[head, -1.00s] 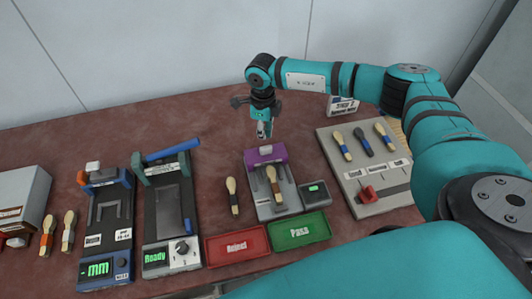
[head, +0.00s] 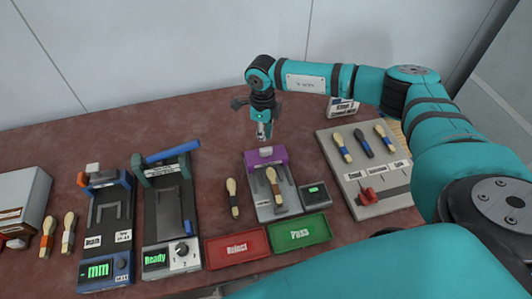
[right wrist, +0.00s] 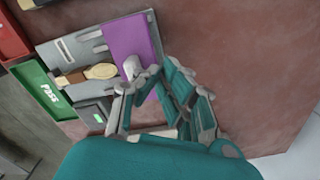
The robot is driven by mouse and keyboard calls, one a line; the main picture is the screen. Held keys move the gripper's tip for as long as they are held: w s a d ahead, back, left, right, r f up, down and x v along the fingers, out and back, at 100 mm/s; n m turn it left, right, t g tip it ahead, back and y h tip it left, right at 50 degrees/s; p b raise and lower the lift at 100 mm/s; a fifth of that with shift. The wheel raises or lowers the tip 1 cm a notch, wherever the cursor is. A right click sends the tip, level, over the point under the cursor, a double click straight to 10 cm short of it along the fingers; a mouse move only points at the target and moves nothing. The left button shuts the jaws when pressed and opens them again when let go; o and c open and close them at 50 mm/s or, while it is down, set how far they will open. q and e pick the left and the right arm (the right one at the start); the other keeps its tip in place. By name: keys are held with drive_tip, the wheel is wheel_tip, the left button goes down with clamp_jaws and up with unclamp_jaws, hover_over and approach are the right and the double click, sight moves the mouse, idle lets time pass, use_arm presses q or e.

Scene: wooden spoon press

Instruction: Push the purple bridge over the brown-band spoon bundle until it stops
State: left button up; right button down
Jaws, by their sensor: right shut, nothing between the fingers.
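The purple bridge (head: 266,156) spans the far end of a grey fixture, with a pale grip on its top; it also shows in the right wrist view (right wrist: 125,38). The brown-band spoon bundle (head: 272,180) lies on the fixture plate (head: 263,208), on the near side of the bridge, its handle end toward me. My right gripper (head: 264,133) is shut and empty, pointing down just behind the bridge. In the right wrist view its fingertips (right wrist: 142,80) are close to the pale grip; I cannot tell whether they touch. My left gripper is not in view.
A small display box (head: 314,195) adjoins the fixture. The red Reject tray (head: 237,260) and green Pass tray (head: 300,244) lie in front. A dark-band bundle (head: 233,210) lies left. Gauges stand farther left, a bundle board (head: 375,207) right. Table behind the fixture is clear.

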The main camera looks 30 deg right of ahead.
sight(266, 156)
drive_tip(key=shift+f, duration=0.15)
drive_tip(key=shift+f+b, duration=0.95)
drive_tip(key=shift+f, duration=0.05)
drive_tip(key=shift+s+a+p, duration=0.2)
drive_tip(key=shift+s+p, duration=0.25)
drive_tip(key=shift+s, duration=0.5)
drive_tip(key=shift+s+a+p, duration=0.1)
drive_tip(key=shift+s+p, duration=0.1)
drive_tip(key=shift+p, duration=0.15)
drive_tip(key=shift+w, duration=0.1)
